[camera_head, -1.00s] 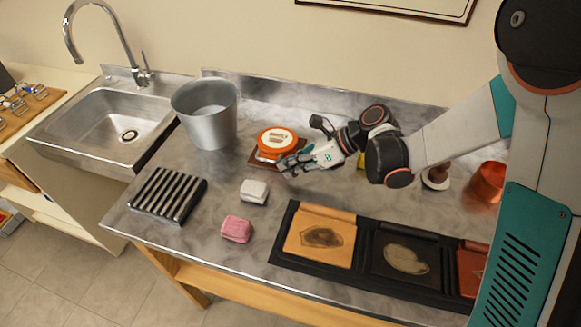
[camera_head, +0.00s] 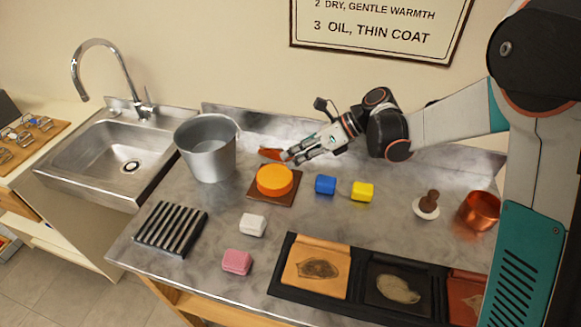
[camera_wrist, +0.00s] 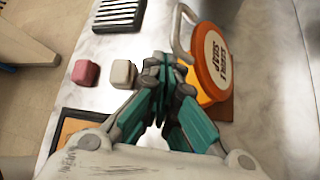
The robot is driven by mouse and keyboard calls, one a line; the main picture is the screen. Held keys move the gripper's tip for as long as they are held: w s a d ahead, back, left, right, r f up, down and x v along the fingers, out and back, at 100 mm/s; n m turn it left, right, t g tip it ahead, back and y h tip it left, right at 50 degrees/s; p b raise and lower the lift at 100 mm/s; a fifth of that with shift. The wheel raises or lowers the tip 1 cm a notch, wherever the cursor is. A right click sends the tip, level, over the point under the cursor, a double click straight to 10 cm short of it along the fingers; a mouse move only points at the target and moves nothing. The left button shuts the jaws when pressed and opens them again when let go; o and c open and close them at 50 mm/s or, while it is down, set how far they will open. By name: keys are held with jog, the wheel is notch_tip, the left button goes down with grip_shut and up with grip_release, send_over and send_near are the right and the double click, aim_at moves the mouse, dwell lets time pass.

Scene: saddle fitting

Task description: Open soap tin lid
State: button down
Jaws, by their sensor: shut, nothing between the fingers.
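The soap tin (camera_head: 275,180) is orange and round and sits on a dark brown board near the bench's middle. Its plain orange top shows in the head view. An orange-red piece (camera_head: 270,153), apparently the lid, shows behind it toward the wall. In the wrist view the orange lid (camera_wrist: 213,58) with a white printed label stands off to the wall side of the tin body (camera_wrist: 190,93). A wire loop (camera_wrist: 180,28) is beside it. My gripper (camera_head: 288,157) is shut and empty, behind and right of the tin, close to the lid. Touching cannot be told.
A metal bucket (camera_head: 207,150) stands left of the tin. Blue (camera_head: 325,185) and yellow (camera_head: 362,191) blocks lie to its right. White (camera_head: 253,225) and pink (camera_head: 237,262) blocks and a slatted rack (camera_head: 170,228) lie in front. A copper pot (camera_head: 478,211) is far right.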

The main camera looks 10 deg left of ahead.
jog(key=w+r+p, duration=0.1)
jog(key=w+r, duration=0.1)
jog(key=w, duration=0.4)
jog(key=shift+d+r, duration=0.2)
jog(key=shift+r, duration=0.1)
jog(key=shift+d, duration=0.1)
dwell(0.4)
